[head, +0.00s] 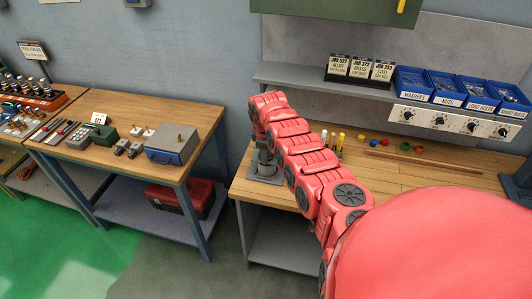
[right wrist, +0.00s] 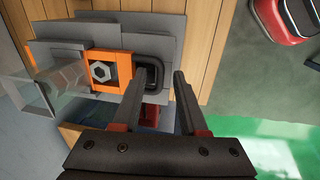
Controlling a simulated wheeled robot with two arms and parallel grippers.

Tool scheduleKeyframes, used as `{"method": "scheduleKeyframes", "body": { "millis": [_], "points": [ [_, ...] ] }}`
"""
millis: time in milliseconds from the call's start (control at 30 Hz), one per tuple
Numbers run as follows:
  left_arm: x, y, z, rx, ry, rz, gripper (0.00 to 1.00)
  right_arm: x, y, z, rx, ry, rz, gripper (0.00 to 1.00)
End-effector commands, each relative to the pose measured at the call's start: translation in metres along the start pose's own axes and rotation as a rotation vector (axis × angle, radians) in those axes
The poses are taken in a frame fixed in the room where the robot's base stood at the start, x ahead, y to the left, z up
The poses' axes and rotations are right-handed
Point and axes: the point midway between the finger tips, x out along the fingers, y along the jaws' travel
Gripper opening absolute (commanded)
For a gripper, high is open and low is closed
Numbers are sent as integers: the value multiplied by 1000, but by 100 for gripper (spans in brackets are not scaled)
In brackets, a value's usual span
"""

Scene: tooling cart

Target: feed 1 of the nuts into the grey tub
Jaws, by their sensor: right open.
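In the right wrist view, one grey hex nut (right wrist: 102,72) lies in an orange slotted block (right wrist: 123,68). A clear chute (right wrist: 65,78) adjoins the block on its left. A small dark grey tub (right wrist: 158,67) with a rounded square rim is just right of the block. My right gripper (right wrist: 162,77) is open with nothing visible between its fingers. Its left finger overlaps the tub in the picture; I cannot tell if they touch. In the head view, my arm mostly hides this fixture, whose grey base (head: 267,177) shows at the bench's left end. My left gripper is out of view.
Blue bins, one labelled nuts (head: 447,89), stand on the shelf at right. Bottles (head: 333,140), coloured small parts (head: 405,147) and a rod (head: 425,168) lie on the bench. A second bench (head: 115,110) with a grey-blue box (head: 171,146) stands left across a gap.

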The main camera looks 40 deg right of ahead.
Motion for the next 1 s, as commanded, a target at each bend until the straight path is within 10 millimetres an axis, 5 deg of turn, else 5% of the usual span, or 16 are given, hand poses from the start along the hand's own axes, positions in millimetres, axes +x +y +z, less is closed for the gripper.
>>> {"method": "scheduleKeyframes", "body": {
  "millis": [233,500,1000],
  "points": [
    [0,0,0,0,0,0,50,0,0,-1,-1,1,0,42],
    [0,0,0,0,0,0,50,0,0,0,0,1,0,0],
    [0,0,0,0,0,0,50,0,0,0,0,1,1,0]
  ]
}}
